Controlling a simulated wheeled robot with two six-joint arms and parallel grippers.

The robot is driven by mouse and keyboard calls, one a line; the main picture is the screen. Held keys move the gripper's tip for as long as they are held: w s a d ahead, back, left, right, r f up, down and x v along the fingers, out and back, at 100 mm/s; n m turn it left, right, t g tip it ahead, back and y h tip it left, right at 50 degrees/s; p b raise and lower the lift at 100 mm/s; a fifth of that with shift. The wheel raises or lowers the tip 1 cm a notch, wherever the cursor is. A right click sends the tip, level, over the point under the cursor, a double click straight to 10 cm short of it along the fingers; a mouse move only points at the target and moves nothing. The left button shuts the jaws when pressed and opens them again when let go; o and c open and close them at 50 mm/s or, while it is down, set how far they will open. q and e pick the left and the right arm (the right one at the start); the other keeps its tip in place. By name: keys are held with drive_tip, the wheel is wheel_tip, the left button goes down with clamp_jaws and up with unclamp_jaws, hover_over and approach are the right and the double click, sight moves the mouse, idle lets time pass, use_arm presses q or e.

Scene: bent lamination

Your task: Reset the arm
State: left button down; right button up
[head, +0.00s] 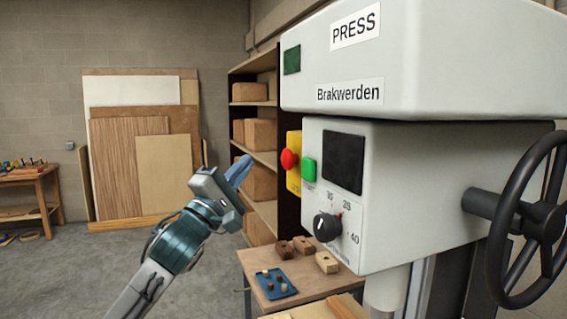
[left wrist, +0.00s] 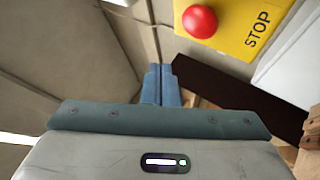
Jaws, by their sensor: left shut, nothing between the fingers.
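My left gripper (head: 240,168) is raised in front of the shelf, to the left of the press (head: 430,190). Its blue fingers are shut and hold nothing; they also show in the left wrist view (left wrist: 160,85). The fingertips are apart from the red stop button (head: 289,159) and the green button (head: 309,170) on the press's side. The red button also shows in the left wrist view (left wrist: 200,21), on a yellow plate (left wrist: 240,25) marked STOP. My right gripper is in neither view.
A small table (head: 318,283) below holds a blue tray (head: 268,290) with small pegs, and wooden blocks (head: 327,262). A black handwheel (head: 541,222) is on the press's right. A shelf with boxes (head: 260,134) stands behind. Boards (head: 158,170) lean on the wall.

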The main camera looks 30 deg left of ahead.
use_arm(q)
drive_tip(key=shift+f, duration=0.1)
idle(0.3)
